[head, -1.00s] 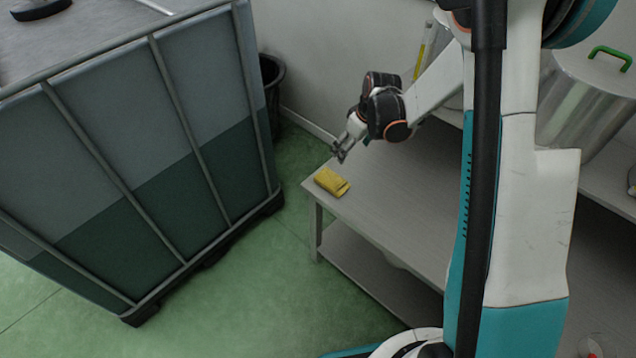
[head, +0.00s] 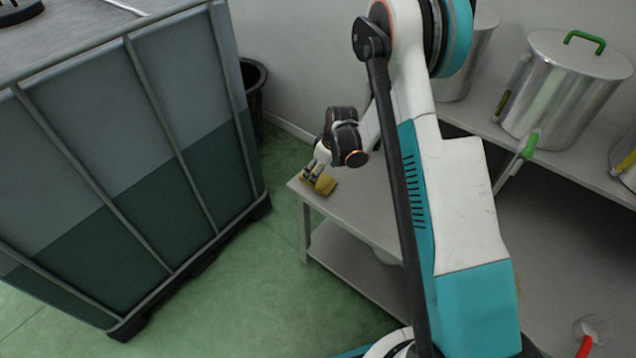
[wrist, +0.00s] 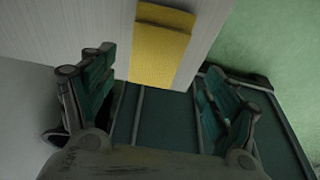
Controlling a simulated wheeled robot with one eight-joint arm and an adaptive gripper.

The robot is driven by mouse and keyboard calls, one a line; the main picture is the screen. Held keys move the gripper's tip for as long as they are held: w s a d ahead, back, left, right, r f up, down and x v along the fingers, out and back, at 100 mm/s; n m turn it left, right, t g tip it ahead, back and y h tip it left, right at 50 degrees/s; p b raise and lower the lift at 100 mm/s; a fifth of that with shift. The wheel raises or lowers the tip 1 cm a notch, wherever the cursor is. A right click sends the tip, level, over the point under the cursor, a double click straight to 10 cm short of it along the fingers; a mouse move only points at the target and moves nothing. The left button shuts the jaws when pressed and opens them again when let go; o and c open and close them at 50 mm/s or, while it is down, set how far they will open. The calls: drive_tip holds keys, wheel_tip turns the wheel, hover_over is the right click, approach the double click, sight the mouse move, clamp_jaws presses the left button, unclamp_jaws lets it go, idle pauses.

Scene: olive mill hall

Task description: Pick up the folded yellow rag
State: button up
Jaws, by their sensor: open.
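The folded yellow rag (head: 325,184) lies flat near the left end of the grey table (head: 352,216). In the wrist view the rag (wrist: 160,50) shows at the top middle, near the table's edge. My gripper (head: 315,180) is at the rag in the head view and partly covers it. In the wrist view my gripper (wrist: 160,90) is open, with one green-padded finger to the left of the rag's line and one to the right. The rag appears between or just beyond the fingertips. I cannot tell whether they touch it.
A large caged liquid tank (head: 130,170) stands left of the table, with a strip of green floor between. A dark bin (head: 252,90) stands behind it. Steel drums with green handles (head: 570,90) stand on a shelf at the right.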

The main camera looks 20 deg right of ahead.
drive_tip(key=b+x, duration=0.2)
drive_tip(key=x, duration=0.3)
drive_tip(key=shift+w+d+f+b, duration=0.2)
drive_tip(key=shift+d+b, duration=0.1)
drive_tip(key=shift+b, duration=0.1)
drive_tip(key=shift+r, duration=0.1)
drive_tip(key=c, duration=1.2)
drive_tip(key=shift+r, duration=0.1)
wheel_tip(320, 180, up, 20)
drive_tip(key=p, duration=0.7)
